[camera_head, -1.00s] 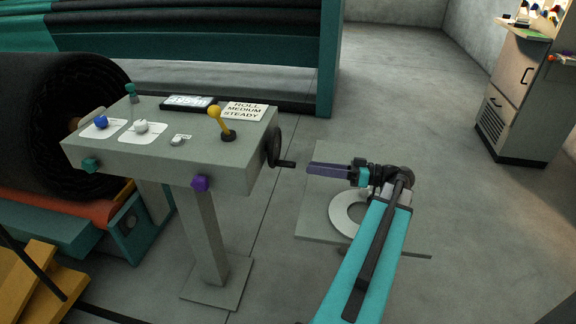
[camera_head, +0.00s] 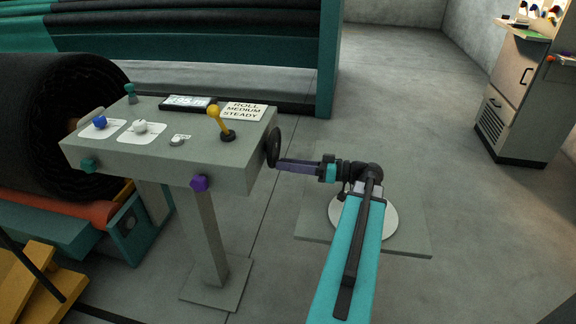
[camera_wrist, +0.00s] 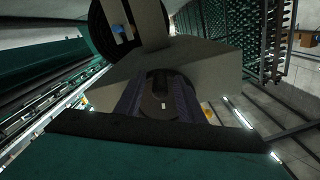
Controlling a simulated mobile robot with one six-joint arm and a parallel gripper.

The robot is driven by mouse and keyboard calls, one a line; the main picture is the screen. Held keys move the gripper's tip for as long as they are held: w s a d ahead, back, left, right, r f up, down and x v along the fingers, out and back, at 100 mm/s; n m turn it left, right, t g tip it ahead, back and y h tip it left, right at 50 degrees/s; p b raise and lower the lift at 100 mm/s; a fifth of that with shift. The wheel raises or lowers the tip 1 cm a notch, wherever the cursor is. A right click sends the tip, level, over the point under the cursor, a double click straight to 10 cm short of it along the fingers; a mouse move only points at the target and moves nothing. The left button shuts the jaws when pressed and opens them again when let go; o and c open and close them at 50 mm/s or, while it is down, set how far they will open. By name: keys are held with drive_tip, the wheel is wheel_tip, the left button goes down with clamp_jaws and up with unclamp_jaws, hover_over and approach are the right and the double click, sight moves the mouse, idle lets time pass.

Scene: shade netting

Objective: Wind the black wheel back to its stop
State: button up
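The black wheel (camera_head: 273,147) is on the right side of the grey control box (camera_head: 235,165), seen nearly edge-on in the head view. My gripper (camera_head: 282,165) reaches in from the right, its purple fingers at the wheel's crank handle and hiding most of it. In the wrist view, my gripper (camera_wrist: 160,100) has its two fingers spread on either side of the dark round handle end (camera_wrist: 160,82). I cannot make out contact between fingers and handle.
A yellow lever (camera_head: 215,118), a blue knob (camera_head: 99,122), a white knob (camera_head: 140,127) and a lit display (camera_head: 188,102) are on the box top. A purple knob (camera_head: 199,183) is on its front. A large black roll (camera_head: 60,115) is at left.

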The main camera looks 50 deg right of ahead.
drive_tip(key=c, duration=0.8)
drive_tip(key=shift+a, duration=0.25)
clamp_jaws()
drive_tip(key=shift+d, duration=0.2)
drive_tip(key=shift+d, duration=0.1)
drive_tip(key=shift+w+d+n, duration=0.1)
drive_tip(key=shift+d+n, duration=0.05)
drive_tip(key=shift+n, duration=0.35)
